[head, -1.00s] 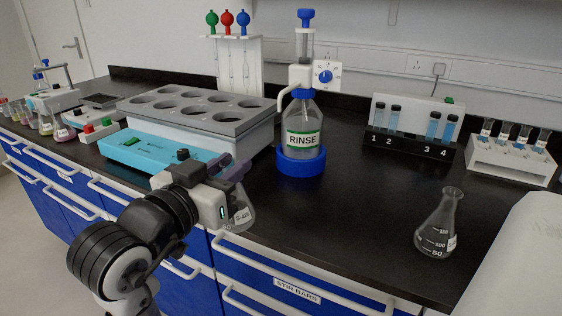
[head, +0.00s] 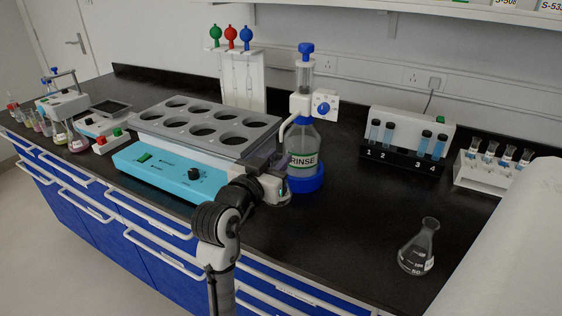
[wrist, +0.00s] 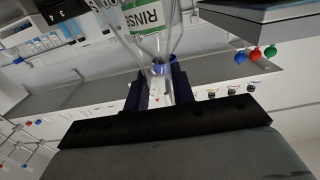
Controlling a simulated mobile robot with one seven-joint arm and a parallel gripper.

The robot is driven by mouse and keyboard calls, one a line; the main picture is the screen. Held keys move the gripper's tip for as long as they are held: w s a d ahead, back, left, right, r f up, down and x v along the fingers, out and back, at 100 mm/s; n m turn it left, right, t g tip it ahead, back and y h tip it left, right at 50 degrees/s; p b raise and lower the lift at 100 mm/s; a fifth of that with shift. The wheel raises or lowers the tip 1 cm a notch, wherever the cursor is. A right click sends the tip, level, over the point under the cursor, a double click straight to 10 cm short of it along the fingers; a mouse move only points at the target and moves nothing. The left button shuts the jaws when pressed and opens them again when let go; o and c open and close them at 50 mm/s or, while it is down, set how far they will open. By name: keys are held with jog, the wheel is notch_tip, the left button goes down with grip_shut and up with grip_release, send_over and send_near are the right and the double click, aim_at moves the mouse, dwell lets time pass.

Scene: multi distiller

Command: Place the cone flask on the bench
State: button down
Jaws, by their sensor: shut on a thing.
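My gripper (head: 277,166) is shut on the neck of a clear cone flask (wrist: 158,86). In the wrist view the neck stands between the two dark fingers, and the flask's glass widens toward the top of that picture. In the head view my wrist and gripper hide most of this flask. The gripper is over the bench (head: 330,240), between the heating block and the rinse bottle. I cannot tell whether the flask touches the bench. A second clear cone flask (head: 417,250) with graduation marks stands upright on the bench at the right.
The rinse bottle (head: 302,160) in a blue base stands close beside the gripper. The blue-fronted heating block (head: 165,172) is on the left. Vial racks (head: 400,158) (head: 480,175) stand at the back right. The bench between the rinse bottle and the second flask is clear.

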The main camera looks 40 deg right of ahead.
jog(key=shift+x, duration=1.1)
jog(key=shift+w+d+f, duration=0.15)
jog(key=shift+f, duration=0.1)
jog(key=shift+f+p, duration=0.4)
jog(key=shift+f, duration=1.05)
jog(key=shift+f, duration=0.1)
jog(key=shift+f, duration=0.15)
jog(key=c, duration=1.2)
grip_release()
jog(key=shift+o, duration=0.2)
